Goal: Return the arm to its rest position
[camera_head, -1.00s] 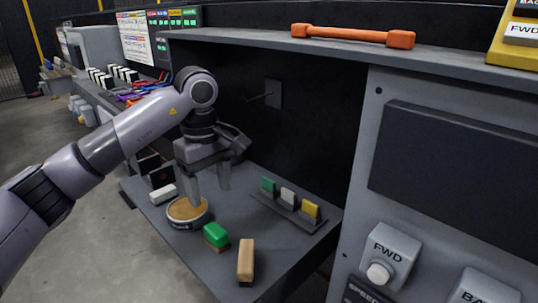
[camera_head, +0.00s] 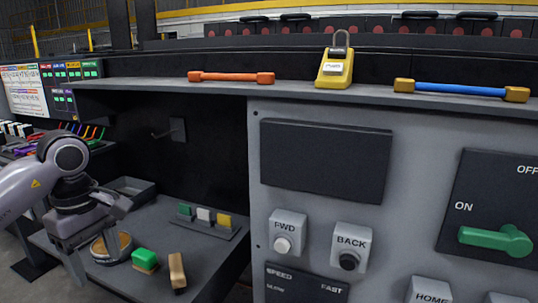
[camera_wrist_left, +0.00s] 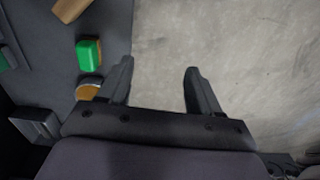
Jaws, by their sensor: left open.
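My left arm comes in from the left in the head view, with its gripper (camera_head: 75,262) pointing down near the left side of the low grey shelf. In the left wrist view the two fingers (camera_wrist_left: 157,82) are spread apart with nothing between them, and bare floor shows behind them. A round tan-topped dish (camera_head: 111,246) stands just right of the gripper in the head view. A green-topped block (camera_head: 146,259) and a tan block (camera_head: 177,272) lie on the shelf further right. My right gripper is in neither view.
A small rack with green, white and yellow blocks (camera_head: 204,216) sits at the shelf's back. The grey control panel (camera_head: 330,222) stands to the right, with FWD and BACK buttons and a green handle (camera_head: 495,240). Orange (camera_head: 231,77) and blue (camera_head: 460,90) bars and a yellow padlock device (camera_head: 335,68) lie above.

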